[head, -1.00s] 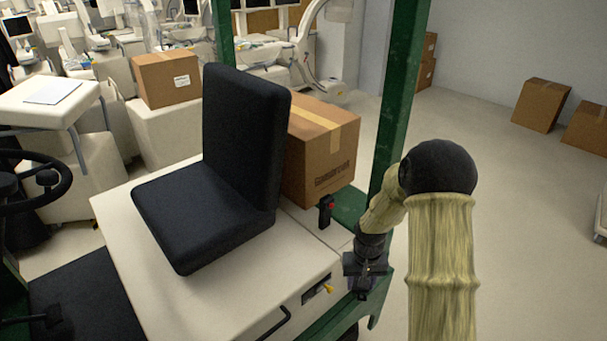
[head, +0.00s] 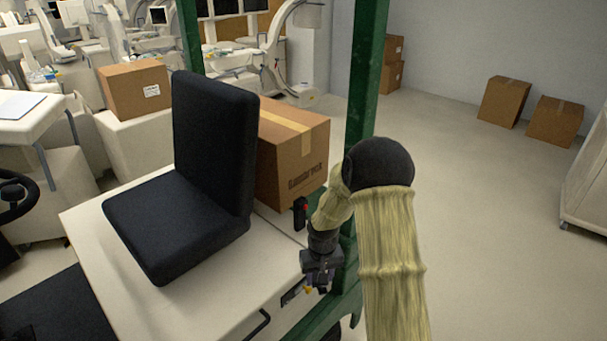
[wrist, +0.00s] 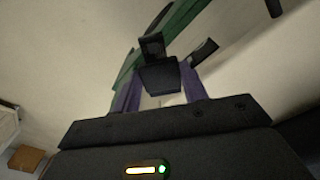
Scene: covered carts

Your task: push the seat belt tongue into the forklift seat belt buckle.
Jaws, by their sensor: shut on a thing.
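The seat belt buckle (head: 300,213), black with a red button, stands upright beside the black seat (head: 185,185), at the right rear of the forklift's pale cover. My gripper (head: 316,285) points down, just below and right of the buckle in the head view, apart from it. In the wrist view the purple fingers of my gripper (wrist: 160,92) are shut on a black block (wrist: 160,78), which I take as the seat belt tongue. A darker piece shows just beyond it; I cannot tell whether it belongs to the tongue. In the head view the tongue is not clearly visible.
A green post (head: 366,90) rises right behind my arm. A cardboard box (head: 292,155) stands behind the seat, close to the buckle. Open floor lies right.

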